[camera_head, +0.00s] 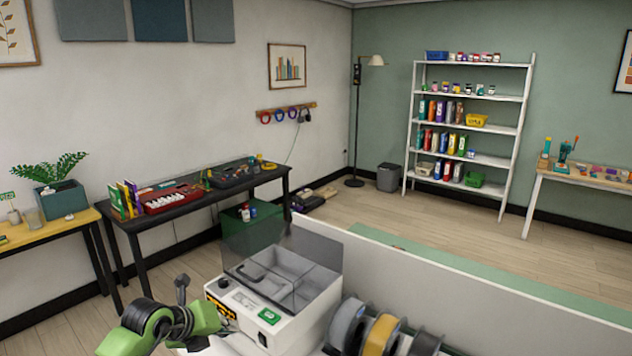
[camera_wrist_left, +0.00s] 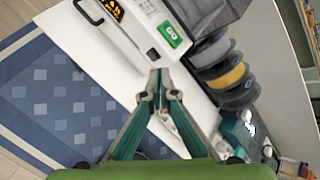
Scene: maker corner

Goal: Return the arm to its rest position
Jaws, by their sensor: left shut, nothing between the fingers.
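My left gripper (camera_wrist_left: 160,82) is shut and empty in the left wrist view. Its fingertips meet in front of the white machine, over the white table top (camera_wrist_left: 65,30); I cannot tell the exact height. In the head view my green and black left arm (camera_head: 128,342) is at the lower left, beside the white machine (camera_head: 235,310) with its clear lid. My right gripper is in neither view.
Filament spools (camera_head: 380,334) stand right of the machine, close to the gripper in the wrist view. A pale panel (camera_head: 430,275) rises behind them. A black side table (camera_head: 215,190) stands by the left wall. A patterned blue rug (camera_wrist_left: 50,110) lies below the table edge.

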